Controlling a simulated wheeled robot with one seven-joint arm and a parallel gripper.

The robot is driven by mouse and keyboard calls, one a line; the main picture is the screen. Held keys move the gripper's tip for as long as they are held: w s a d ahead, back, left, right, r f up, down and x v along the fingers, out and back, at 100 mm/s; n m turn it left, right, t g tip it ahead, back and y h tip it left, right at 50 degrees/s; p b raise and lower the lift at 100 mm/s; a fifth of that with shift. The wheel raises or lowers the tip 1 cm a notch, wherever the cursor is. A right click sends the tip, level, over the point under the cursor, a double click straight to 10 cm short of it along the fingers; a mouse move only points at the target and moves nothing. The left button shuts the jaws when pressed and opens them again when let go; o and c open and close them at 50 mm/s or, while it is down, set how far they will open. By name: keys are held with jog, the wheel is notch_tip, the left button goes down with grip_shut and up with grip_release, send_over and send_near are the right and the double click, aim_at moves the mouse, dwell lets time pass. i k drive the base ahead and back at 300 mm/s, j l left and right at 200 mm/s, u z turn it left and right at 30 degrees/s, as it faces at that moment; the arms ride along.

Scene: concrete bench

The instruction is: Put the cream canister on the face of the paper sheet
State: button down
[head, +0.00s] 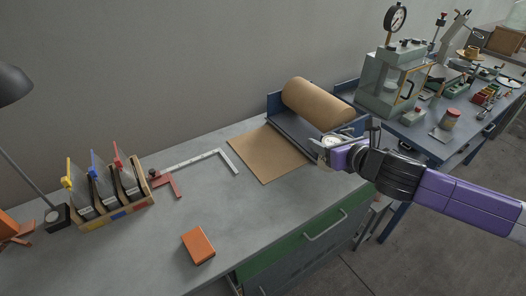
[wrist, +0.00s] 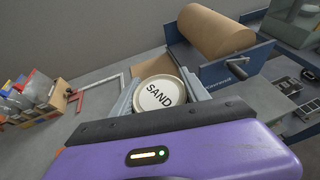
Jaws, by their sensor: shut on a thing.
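The cream canister (wrist: 160,94) has a round lid marked SAND and sits between the jaws of my gripper in the wrist view. My gripper (head: 329,150) is shut on it at the right of the paper sheet in the head view; there the canister is mostly hidden by the jaws and wrist. The brown paper sheet (head: 262,156) lies flat on the bench, coming out from the paper roll (head: 316,103). A part of the sheet shows beyond the canister in the wrist view (wrist: 149,66). I cannot tell how high the canister is held.
The blue roll holder (head: 285,123) stands behind the sheet. A steel square (head: 200,159) lies left of it. An orange box (head: 198,245) is near the front edge, and a file rack (head: 108,200) stands at left. A blue bench with instruments (head: 430,133) is at right.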

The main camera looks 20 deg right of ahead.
aim_at(267, 156)
jog(key=i+j, duration=0.15)
jog(key=i, duration=0.35)
jog(key=i+j, duration=0.15)
jog(key=i, duration=0.35)
